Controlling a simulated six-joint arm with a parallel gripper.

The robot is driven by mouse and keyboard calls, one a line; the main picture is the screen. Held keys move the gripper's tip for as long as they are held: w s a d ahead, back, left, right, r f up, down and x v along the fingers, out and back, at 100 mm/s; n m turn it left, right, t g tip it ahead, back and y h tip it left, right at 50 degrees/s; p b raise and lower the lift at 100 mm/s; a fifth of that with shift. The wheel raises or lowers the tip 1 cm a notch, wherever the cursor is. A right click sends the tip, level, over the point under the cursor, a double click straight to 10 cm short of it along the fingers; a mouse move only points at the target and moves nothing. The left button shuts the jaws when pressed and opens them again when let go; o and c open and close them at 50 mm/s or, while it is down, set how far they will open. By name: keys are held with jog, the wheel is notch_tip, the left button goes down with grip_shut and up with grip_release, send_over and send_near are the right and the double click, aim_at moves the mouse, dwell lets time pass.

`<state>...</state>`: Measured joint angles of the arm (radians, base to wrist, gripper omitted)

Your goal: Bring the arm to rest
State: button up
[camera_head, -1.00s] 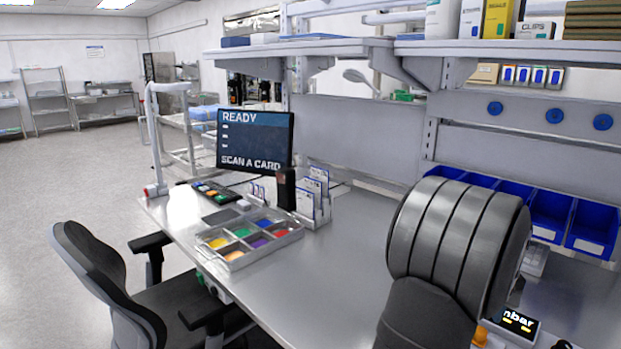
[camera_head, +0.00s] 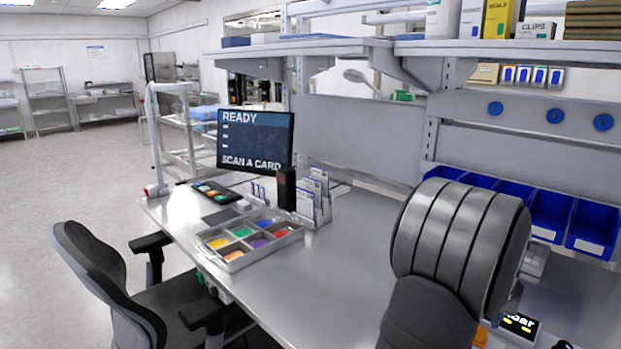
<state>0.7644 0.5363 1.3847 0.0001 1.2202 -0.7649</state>
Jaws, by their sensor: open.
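My arm (camera_head: 455,245) shows at the right of the head view as a thick grey ribbed joint above a dark link. It stands over the right part of the metal workbench (camera_head: 345,270). My gripper is not in view, so its jaws and anything near them cannot be seen. The arm hides part of the bench and of the blue bins behind it.
A sorting tray (camera_head: 236,256) with coloured pieces, a card rack (camera_head: 314,200) and a monitor (camera_head: 255,140) stand on the left half. Blue bins (camera_head: 592,227) line the back right. A chair (camera_head: 105,285) is at the front left. The bench middle is clear.

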notch_tip(320, 180, up, 15)
notch_tip(320, 180, down, 16)
jog(key=shift+f, duration=0.2)
jog(key=shift+s+d+f, duration=0.2)
jog(key=shift+s+d, duration=0.3)
jog(key=shift+s+d+f, duration=0.15)
jog(key=shift+s+d, duration=0.3)
notch_tip(320, 180, up, 16)
jog(key=a+m, duration=0.1)
jog(key=m, duration=0.8)
jog(key=shift+w+f, duration=0.25)
jog(key=shift+w, duration=0.05)
